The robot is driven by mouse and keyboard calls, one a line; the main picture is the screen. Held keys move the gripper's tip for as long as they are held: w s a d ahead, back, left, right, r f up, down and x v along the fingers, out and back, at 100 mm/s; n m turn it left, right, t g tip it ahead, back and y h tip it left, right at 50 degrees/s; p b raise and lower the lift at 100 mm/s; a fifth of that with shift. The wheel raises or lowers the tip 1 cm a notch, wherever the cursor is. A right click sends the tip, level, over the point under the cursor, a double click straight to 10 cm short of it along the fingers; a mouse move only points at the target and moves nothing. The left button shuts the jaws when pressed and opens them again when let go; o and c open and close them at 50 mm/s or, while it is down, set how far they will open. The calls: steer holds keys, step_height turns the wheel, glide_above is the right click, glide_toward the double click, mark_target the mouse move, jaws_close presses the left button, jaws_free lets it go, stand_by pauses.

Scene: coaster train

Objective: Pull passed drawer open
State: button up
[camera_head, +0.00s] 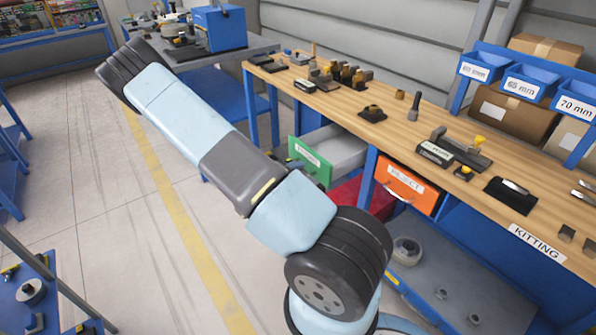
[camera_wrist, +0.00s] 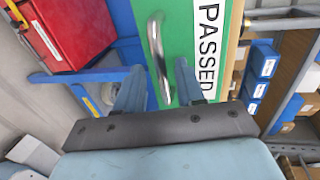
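The passed drawer has a green front (camera_head: 309,163) with a white label and sits under the wooden workbench. In the head view it stands out from the bench, and its grey inside (camera_head: 338,150) shows. In the wrist view the green front (camera_wrist: 188,25) reads PASSED, and its curved silver handle (camera_wrist: 158,55) lies between the two fingers of my gripper (camera_wrist: 158,72). The fingers are apart, with small gaps seeming to show beside the handle; contact is not clear. My gripper cannot be made out in the head view, where my arm fills the middle.
An orange drawer (camera_head: 405,187) is shut to the right of the passed drawer. A red box (camera_head: 355,195) is below. Small parts lie on the wooden workbench top (camera_head: 395,125). Blue bins (camera_head: 527,82) stand at the right. The floor (camera_head: 90,190) at left is clear.

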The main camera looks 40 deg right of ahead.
steer(key=shift+a, duration=0.1)
steer(key=v, duration=1.3)
steer(key=shift+a, duration=0.35)
steer(key=shift+w, duration=0.1)
steer(key=s+a+r+m+g+y, duration=0.15)
steer(key=s+r+m+y, duration=0.3)
steer(key=r+m, duration=0.6)
steer(key=s+a+r+m+g+y, duration=0.15)
steer(key=s+r+m+y, duration=0.3)
steer(key=r+m, duration=0.65)
steer(key=s+a+r+m+t+y, duration=0.3)
steer(key=s+r+m+t, duration=0.1)
steer(key=s+r+m, duration=0.3)
steer(key=s+a+r+m+t+y, duration=0.3)
steer(key=s+r+m, duration=0.3)
steer(key=r, duration=0.5)
steer(key=shift+s+a+r+m+t+y, duration=0.3)
steer(key=shift+a+m+t, duration=0.25)
steer(key=shift+m, duration=0.4)
